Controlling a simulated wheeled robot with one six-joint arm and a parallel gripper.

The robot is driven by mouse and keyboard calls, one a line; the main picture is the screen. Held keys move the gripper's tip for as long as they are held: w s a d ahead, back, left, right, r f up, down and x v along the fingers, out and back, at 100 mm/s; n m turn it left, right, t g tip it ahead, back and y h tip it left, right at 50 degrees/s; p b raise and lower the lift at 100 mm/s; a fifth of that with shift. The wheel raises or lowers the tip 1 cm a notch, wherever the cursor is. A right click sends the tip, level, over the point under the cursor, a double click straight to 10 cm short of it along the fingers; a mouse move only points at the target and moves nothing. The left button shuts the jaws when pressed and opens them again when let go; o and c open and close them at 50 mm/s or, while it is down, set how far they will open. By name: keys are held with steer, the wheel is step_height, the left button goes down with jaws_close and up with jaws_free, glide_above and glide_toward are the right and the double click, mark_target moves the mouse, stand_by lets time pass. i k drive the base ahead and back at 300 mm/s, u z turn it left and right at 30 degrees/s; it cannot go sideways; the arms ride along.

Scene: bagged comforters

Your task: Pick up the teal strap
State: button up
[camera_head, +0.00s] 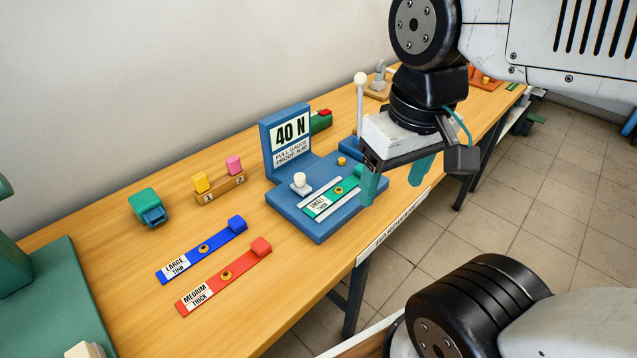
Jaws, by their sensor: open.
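The teal strap (333,196) lies flat on the blue pull-gauge fixture (318,229), between two pale rails. Its white label at the near left end reads "SMALL", with a smaller second line that is hard to read. A brass-coloured eyelet sits near its middle. Its far right end is close to my gripper's left finger and may be partly hidden behind it. My gripper (393,192) is open, with its two teal fingers pointing down to the right of the strap. Nothing shows between the fingers. I cannot tell its exact height above the table.
The fixture's upright "40 N" plate (289,139) and white knob (300,183) stand beside the strap. A blue strap (205,249) and a red strap (227,277) lie to the left. A green block (148,206) and a numbered wooden stand (220,190) sit behind them.

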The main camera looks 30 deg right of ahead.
mark_target(329, 198)
steer(key=k, duration=1)
steer(key=u, duration=1)
steer(key=i, duration=0.65)
steer(key=z, duration=1.6)
